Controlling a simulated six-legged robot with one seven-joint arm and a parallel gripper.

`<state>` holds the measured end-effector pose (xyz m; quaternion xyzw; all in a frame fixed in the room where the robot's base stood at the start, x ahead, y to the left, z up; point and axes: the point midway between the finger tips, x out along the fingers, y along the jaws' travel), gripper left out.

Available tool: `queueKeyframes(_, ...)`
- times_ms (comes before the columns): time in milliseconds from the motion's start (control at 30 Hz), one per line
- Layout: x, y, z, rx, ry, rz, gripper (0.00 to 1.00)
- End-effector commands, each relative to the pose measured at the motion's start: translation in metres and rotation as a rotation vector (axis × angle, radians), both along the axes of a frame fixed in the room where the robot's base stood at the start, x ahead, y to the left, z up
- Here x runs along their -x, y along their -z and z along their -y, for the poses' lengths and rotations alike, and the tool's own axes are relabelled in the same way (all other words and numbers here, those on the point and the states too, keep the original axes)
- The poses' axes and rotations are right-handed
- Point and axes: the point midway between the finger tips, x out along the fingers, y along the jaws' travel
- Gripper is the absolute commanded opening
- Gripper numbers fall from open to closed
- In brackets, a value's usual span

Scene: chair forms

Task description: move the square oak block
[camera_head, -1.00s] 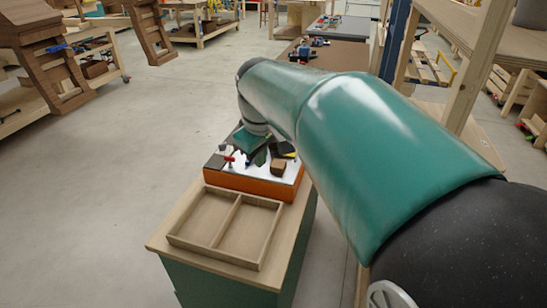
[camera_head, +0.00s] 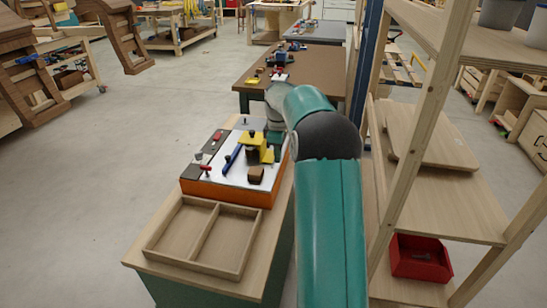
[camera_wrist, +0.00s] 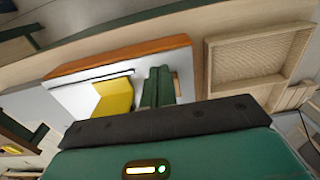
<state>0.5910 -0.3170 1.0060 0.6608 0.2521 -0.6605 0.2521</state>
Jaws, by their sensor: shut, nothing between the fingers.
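A small brown wooden block (camera_head: 256,175), likely the square oak block, sits on the white-topped, orange-sided board (camera_head: 205,190) near its right front corner. My gripper (camera_wrist: 158,86) shows in the wrist view as two dark green fingers close together, shut and empty. The wrist view shows the yellow piece (camera_wrist: 114,98) beside the fingers. A bit of tan shows behind the fingers there; I cannot tell whether it is the block.
An empty two-compartment wooden tray (camera_head: 150,243) stands in front of the board on the bench. A blue bar (camera_head: 232,158) and a red-topped piece (camera_head: 206,170) lie on the board. A wooden shelf unit (camera_head: 440,185) with a red bin (camera_head: 420,258) stands close on the right.

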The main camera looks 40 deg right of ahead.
Motion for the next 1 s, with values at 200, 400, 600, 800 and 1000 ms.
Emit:
queueKeyframes(200, 0.0, 0.044, 0.001, -0.002, 0.0, -0.004, 0.0)
queueKeyframes(400, 0.0, 0.083, 0.001, -0.002, 0.001, -0.003, 0.0)
queueKeyframes(600, -0.024, 0.081, -0.019, 0.001, -0.002, 0.001, 0.0)
queueKeyframes(800, -0.03, 0.08, -0.025, 0.001, 0.002, 0.001, 0.0)
queueKeyframes(1000, -0.03, 0.08, -0.025, 0.001, 0.002, 0.001, 0.0)
